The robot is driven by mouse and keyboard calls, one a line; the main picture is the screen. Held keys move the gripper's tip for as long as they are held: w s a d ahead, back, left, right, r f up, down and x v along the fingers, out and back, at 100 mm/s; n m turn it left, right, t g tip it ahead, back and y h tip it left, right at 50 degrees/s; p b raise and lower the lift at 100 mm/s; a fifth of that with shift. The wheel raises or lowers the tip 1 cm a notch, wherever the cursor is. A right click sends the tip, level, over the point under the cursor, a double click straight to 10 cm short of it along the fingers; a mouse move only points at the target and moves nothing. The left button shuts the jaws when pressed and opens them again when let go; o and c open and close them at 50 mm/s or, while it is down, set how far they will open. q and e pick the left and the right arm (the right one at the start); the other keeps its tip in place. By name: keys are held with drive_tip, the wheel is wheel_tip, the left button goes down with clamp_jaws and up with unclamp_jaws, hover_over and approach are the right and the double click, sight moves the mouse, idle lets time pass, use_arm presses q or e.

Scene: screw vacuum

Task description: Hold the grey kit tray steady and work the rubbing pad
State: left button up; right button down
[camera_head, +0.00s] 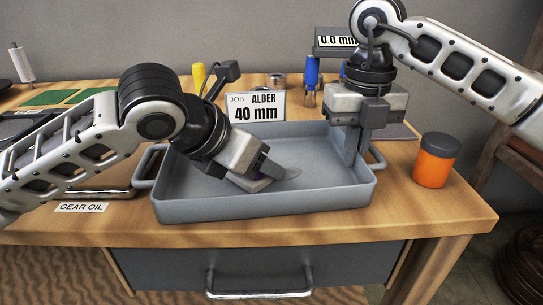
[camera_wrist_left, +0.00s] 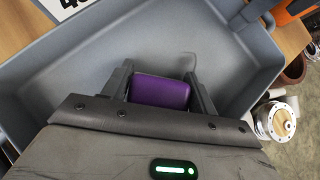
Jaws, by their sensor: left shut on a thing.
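The grey kit tray (camera_head: 310,203) stands on the bench with its long side towards me. My left gripper (camera_head: 266,174) reaches down into it, low over the floor. In the left wrist view its two fingers (camera_wrist_left: 157,80) are shut on a purple block, the rubbing pad (camera_wrist_left: 160,93). In the head view a pale flat piece shows under these fingers, and a faint mark lies on the floor beside them. My right gripper (camera_head: 354,150) points down at the tray's right end wall. One finger shows inside the tray; its hold on the wall is unclear.
A white sign (camera_head: 255,107) reading ALDER 40 mm stands behind the tray. An orange jar (camera_head: 436,162) with a dark lid stands to its right. A yellow tool (camera_head: 198,76) and a blue one (camera_head: 311,72) stand behind. A GEAR OIL label (camera_head: 82,207) lies front left.

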use_arm(q)
drive_tip(key=shift+a, duration=0.5)
drive_tip(key=shift+w+d, duration=0.15)
drive_tip(key=shift+d, duration=2.85)
drive_tip(key=shift+d+r, duration=0.1)
drive_tip(key=shift+r, duration=0.1)
wheel_tip(320, 180, up, 8)
drive_tip(key=shift+f, duration=0.15)
use_arm(e)
drive_tip(key=c, duration=1.6)
unclamp_jaws()
drive_tip(key=shift+o, duration=0.2)
